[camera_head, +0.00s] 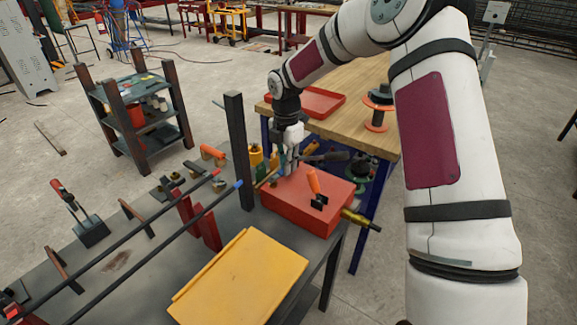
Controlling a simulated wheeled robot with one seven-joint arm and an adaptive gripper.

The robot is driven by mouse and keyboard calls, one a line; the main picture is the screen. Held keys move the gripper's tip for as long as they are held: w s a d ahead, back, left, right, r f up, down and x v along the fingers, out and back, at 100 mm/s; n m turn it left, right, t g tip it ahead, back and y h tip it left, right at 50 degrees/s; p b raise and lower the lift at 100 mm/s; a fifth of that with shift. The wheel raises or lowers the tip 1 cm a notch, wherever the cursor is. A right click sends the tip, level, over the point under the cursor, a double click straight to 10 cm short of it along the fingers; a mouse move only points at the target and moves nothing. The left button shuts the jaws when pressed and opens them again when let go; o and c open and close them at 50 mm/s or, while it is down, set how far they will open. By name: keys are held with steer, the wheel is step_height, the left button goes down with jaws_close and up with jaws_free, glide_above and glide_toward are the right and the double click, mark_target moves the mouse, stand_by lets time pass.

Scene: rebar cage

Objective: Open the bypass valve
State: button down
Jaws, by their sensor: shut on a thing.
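A red box (309,207) stands at the right end of the dark workbench. An orange lever (313,181) with a black base stands up, tilted, on its top. A brass fitting (360,219) sticks out of its right side. My gripper (287,171) points down at the back left of the box top, left of the orange lever and apart from it. It is shut on a small part there, which I take to be the bypass valve. The fingers hide most of this part, so its shape and turn cannot be told.
A yellow plate (245,280) lies on the workbench in front. A dark post (239,150) rises close left of my gripper. Long black bars (150,255) and several tools lie to the left. A wooden table (372,80) with a red tray (311,101) stands behind.

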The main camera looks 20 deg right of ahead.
steer(key=shift+w+a+n, duration=0.15)
steer(key=shift+w+n, duration=0.2)
steer(key=shift+n, duration=0.45)
steer(key=c, duration=1.6)
jaws_free()
steer(key=shift+o, duration=0.2)
step_height(320, 180, up, 12)
